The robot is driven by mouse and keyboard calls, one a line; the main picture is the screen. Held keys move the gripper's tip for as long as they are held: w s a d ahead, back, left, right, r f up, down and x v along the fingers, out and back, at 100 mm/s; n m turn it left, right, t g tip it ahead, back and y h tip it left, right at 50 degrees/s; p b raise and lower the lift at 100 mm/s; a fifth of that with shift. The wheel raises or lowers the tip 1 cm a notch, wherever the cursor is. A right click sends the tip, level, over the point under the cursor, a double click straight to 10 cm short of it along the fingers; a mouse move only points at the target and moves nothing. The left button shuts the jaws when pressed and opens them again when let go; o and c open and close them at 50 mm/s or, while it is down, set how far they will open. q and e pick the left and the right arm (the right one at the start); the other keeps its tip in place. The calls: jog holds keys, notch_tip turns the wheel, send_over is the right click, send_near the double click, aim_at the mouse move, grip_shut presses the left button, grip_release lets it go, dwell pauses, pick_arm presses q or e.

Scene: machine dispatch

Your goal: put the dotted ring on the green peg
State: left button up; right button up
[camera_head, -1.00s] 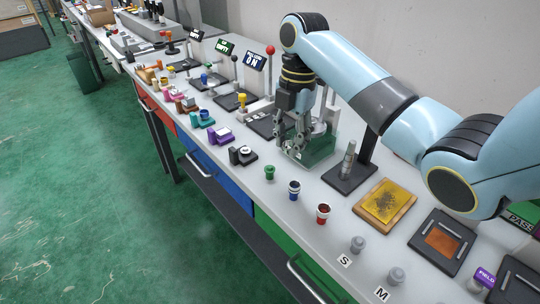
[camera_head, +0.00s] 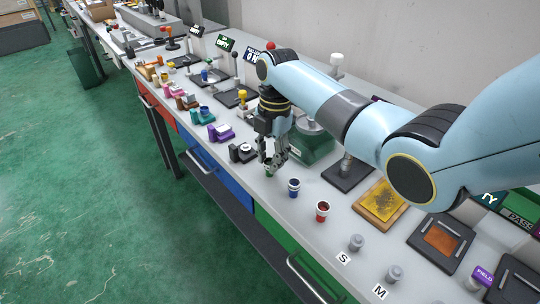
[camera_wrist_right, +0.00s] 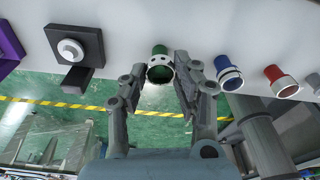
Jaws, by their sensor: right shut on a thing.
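The dotted ring (camera_wrist_right: 160,72) is white with black dots. In the right wrist view it sits between the two fingers of my right gripper (camera_wrist_right: 159,92), which is shut on it. The green peg (camera_wrist_right: 160,50) lines up with the ring, which is at its open top end. I cannot tell whether the ring is around the peg or just above it. In the head view my right gripper (camera_head: 271,163) points down over the green peg (camera_head: 269,173), hiding most of it and the ring. My left gripper is not in view.
A blue peg (camera_head: 294,185) and a red peg (camera_head: 322,208), each with a pale band, stand to the right. A black block with a white knob (camera_head: 242,152) is close on the left. The bench's front edge is near. A green-based device (camera_head: 313,148) stands behind.

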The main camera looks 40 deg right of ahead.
jog(key=o, duration=1)
jog(key=shift+r, duration=0.15)
jog(key=r, duration=0.4)
jog(key=d+r, duration=0.1)
jog(key=r, duration=0.3)
jog(key=r+b, duration=0.1)
jog(key=r, duration=0.3)
jog(key=shift+w+d, duration=0.2)
jog(key=shift+w, duration=0.05)
jog(key=shift+f, duration=0.1)
